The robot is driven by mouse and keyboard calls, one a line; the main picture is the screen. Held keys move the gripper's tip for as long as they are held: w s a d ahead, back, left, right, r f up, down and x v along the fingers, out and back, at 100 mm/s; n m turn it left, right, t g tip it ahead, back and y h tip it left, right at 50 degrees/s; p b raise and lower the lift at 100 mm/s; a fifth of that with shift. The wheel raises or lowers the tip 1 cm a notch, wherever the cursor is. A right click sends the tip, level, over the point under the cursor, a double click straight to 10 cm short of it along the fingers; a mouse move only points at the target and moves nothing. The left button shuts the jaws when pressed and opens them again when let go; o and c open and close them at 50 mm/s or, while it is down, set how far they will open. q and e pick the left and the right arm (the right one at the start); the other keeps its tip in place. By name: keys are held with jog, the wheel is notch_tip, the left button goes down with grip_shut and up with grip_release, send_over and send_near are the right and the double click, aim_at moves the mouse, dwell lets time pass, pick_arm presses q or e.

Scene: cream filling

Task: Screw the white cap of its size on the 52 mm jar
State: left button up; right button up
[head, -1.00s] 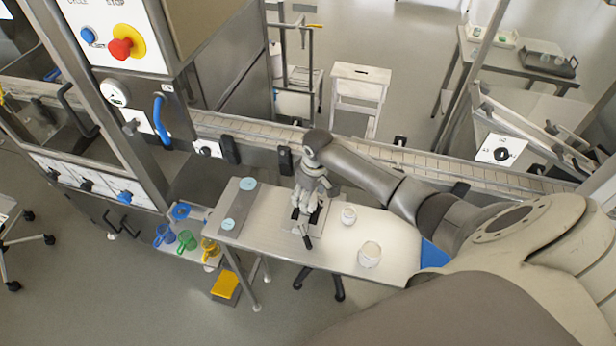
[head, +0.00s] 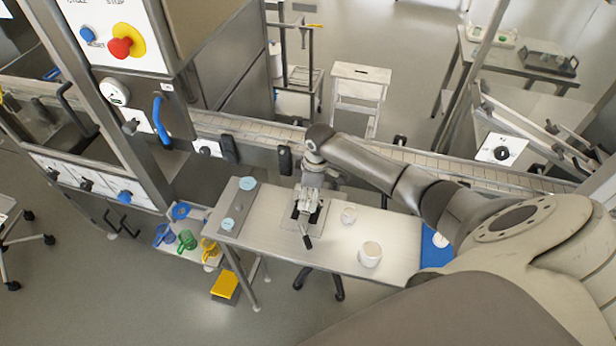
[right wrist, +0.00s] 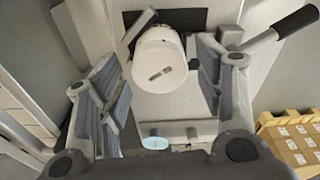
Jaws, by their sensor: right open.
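A white round piece (right wrist: 160,62) with a small grey mark stands in the clamp fixture, between my right fingers in the right wrist view. I cannot tell whether it is a bare jar or a jar with a cap on. My right gripper (head: 309,200) is open over the fixture (head: 318,214); its fingers (right wrist: 158,88) stand apart on both sides of the piece with gaps. A small white jar (head: 348,214) and a larger white jar (head: 370,254) stand right of the fixture. A white round piece (head: 440,239) lies on the blue mat (head: 432,256). My left gripper is out of view.
A grey strip (head: 238,205) at the table's left end carries light blue discs (head: 248,183). A clamp handle (head: 307,242) sticks out toward the front. The conveyor (head: 260,130) runs behind the table. Coloured jugs (head: 187,239) stand on a low shelf at left.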

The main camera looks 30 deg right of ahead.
jog(key=n+b, duration=0.1)
jog(key=n, duration=0.4)
jog(key=shift+w+d+g, duration=0.1)
jog(key=shift+g, duration=0.2)
